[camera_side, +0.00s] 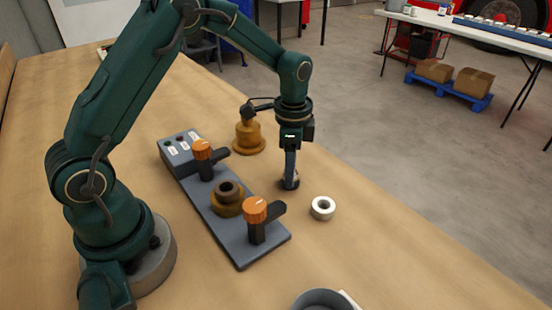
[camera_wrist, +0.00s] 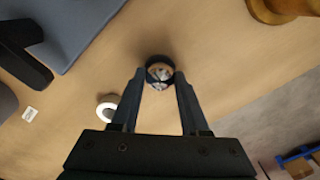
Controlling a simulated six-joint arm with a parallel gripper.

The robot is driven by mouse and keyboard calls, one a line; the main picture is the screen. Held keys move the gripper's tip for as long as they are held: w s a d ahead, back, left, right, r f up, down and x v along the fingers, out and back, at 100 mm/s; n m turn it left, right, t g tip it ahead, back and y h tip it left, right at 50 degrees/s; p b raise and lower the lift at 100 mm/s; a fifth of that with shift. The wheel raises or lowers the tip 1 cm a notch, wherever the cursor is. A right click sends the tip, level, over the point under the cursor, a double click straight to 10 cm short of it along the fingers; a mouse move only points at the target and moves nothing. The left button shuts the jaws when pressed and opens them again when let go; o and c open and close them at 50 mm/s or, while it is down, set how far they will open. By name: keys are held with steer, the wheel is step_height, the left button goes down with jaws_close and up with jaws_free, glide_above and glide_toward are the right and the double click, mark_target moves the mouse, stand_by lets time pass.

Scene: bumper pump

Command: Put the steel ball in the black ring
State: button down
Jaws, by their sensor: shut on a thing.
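The steel ball (camera_wrist: 160,73) shows shiny between my fingertips in the wrist view. The black ring (camera_wrist: 158,60) lies on the table, and its dark rim shows around the far side of the ball. In the side view the black ring (camera_side: 290,186) is a small dark shape right under my fingertips. My gripper (camera_side: 291,178) points straight down and its tips are at the ring. In the wrist view my gripper (camera_wrist: 159,78) is shut on the ball. I cannot tell whether the ball touches the bottom of the ring. The side view hides the ball.
A silver-white ring (camera_side: 322,208) lies close by, right of my gripper. A grey fixture plate (camera_side: 236,232) with orange-knobbed clamps (camera_side: 256,210) and a brass part (camera_side: 228,200) stands left. A stepped brass piece (camera_side: 249,134) stands behind. A grey bowl (camera_side: 320,300) is at the front edge.

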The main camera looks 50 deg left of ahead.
steer(key=shift+f, duration=0.25)
steer(key=shift+c, duration=2)
jaws_free()
steer(key=s+r+n+t, duration=0.1)
steer(key=s+r, duration=0.1)
steer(key=r, duration=0.6)
steer(key=s+r+n, duration=0.1)
steer(key=s+r, duration=0.1)
steer(key=r, duration=0.6)
steer(key=s+d+n+t, duration=0.1)
steer(key=s+n+t, duration=0.1)
steer(key=s, duration=0.4)
steer(key=s+d+f+n+t, duration=0.1)
steer(key=s+n+t, duration=0.1)
steer(key=s+n, duration=0.3)
steer(key=shift+s+d+t, duration=0.3)
steer(key=shift+s, duration=0.8)
